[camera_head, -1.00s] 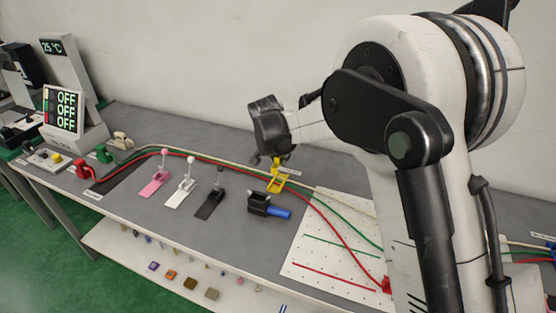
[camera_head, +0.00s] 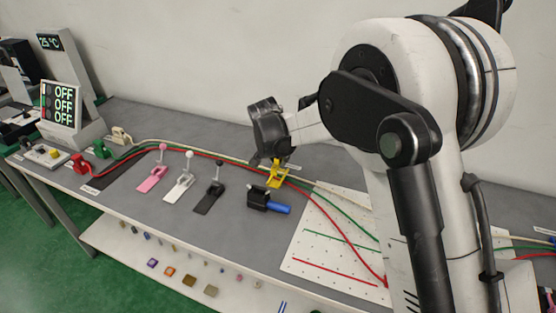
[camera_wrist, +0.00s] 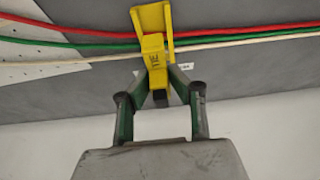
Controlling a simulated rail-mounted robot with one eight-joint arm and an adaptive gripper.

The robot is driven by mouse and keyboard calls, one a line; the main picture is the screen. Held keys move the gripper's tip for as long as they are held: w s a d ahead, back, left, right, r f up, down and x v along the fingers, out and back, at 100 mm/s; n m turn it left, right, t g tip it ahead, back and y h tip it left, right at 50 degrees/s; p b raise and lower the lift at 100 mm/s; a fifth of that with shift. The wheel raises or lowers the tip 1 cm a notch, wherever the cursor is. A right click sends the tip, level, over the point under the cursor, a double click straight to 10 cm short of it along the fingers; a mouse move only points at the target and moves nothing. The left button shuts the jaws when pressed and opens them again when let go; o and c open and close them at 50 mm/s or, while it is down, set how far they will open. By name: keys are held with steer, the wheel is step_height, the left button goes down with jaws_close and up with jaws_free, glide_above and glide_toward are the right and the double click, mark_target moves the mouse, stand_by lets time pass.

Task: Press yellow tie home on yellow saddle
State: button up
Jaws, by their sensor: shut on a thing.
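The yellow saddle (camera_wrist: 150,18) is fixed to the grey bench at the back; in the head view it shows just below my gripper (camera_head: 274,163). The yellow tie (camera_wrist: 153,48), with dark lettering, is between my fingertips. My gripper (camera_wrist: 158,82) is shut on the tie. In the wrist view the tie overlaps the saddle's near end, where the red, green and white cables pass. Whether the tie is seated on the saddle is hidden by the tie and my gripper.
A black fixture with a blue handle (camera_head: 270,203) stands in front of the saddle. Pink (camera_head: 153,178), white (camera_head: 180,188) and black (camera_head: 210,199) levers stand to the left. A white perforated board (camera_head: 318,240) lies to the right. The wall is behind.

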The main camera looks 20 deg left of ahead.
steer(key=shift+f+b, duration=1.9)
steer(key=shift+f, duration=0.2)
stand_by(1.1)
steer(key=o, duration=1.4)
steer(key=shift+r, duration=0.1)
steer(key=shift+r+p, duration=1.45)
steer(key=shift+r, duration=1.95)
steer(key=shift+d, duration=0.1)
